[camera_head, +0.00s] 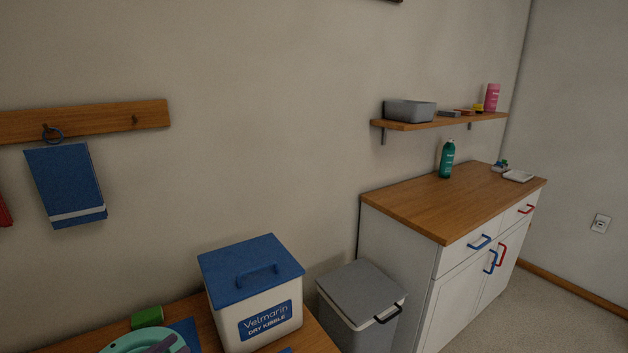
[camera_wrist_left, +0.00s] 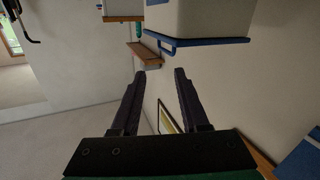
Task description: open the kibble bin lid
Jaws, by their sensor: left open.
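The kibble bin (camera_head: 255,322) is a white box labelled "Velmarin DRY KIBBLE". It stands on a wooden table at the bottom of the head view. Its blue lid (camera_head: 252,262) lies flat and closed on top, with a raised blue handle (camera_head: 259,275). The left wrist view appears upside down and shows part of the white bin (camera_wrist_left: 205,16) at the top, with the blue lid edge (camera_wrist_left: 215,41) below it. My left gripper (camera_wrist_left: 161,74) is open and empty between its dark fingers, apart from the lid. I cannot make out either gripper in the head view.
A grey bin (camera_head: 358,292) with a black handle stands right of the kibble bin, beside a white cabinet (camera_head: 404,251). A teal round item (camera_head: 113,347) and a green block (camera_head: 147,316) lie left of it.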

